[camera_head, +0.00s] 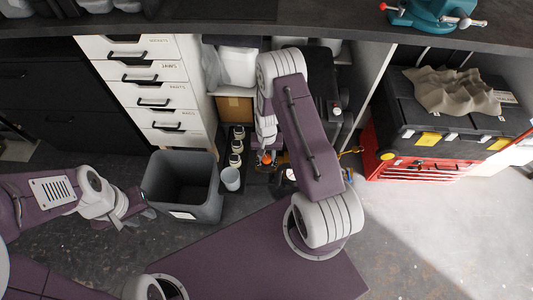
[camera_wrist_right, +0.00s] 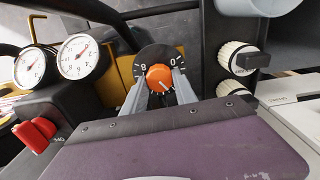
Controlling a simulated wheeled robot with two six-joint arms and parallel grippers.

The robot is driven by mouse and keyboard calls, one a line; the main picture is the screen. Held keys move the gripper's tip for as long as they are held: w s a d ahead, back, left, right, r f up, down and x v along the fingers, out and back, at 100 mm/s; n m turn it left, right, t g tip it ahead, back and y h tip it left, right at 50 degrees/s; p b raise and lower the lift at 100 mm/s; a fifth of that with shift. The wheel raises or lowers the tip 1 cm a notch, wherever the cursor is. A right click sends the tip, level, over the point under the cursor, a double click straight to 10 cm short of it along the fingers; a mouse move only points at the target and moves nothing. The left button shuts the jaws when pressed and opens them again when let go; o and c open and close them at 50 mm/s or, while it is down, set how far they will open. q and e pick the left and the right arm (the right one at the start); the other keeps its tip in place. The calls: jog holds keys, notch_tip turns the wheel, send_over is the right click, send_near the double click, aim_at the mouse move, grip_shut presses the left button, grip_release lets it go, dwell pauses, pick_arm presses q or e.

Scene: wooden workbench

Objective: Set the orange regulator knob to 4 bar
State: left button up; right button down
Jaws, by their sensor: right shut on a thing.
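The orange regulator knob (camera_wrist_right: 159,78) sits on a black round dial (camera_wrist_right: 150,58) with white marks. An 8 shows at the dial's upper left and a 0 at its upper right. A pale pointer line on the knob slants to the lower right; the dial's lower part and the mark it meets are hidden. My right gripper (camera_wrist_right: 160,86) is shut on the knob, one finger on each side. In the head view the knob (camera_head: 266,159) is a small orange spot below my right wrist. My left gripper (camera_head: 138,209) is at the left, away from the knob; its jaw opening is unclear.
Two white gauges (camera_wrist_right: 78,57) stand left of the dial, with a red lever (camera_wrist_right: 36,131) below. Cream knobs (camera_wrist_right: 238,57) are at the right. A grey bin (camera_head: 183,184) and a cup (camera_head: 231,179) stand nearby. A red tool chest (camera_head: 377,160) is at the right.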

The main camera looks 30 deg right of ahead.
aim_at(267, 157)
jog(key=m+p, duration=0.1)
jog(key=m, duration=0.2)
jog(key=shift+r+m, duration=0.1)
jog(key=shift+m, duration=0.2)
jog(key=shift+m+p, duration=0.45)
jog(key=shift+m, duration=0.95)
jog(key=c, duration=1)
grip_release()
notch_tip(267, 157, up, 9)
jog(key=shift+f+p, duration=0.1)
jog(key=shift+p, duration=1.1)
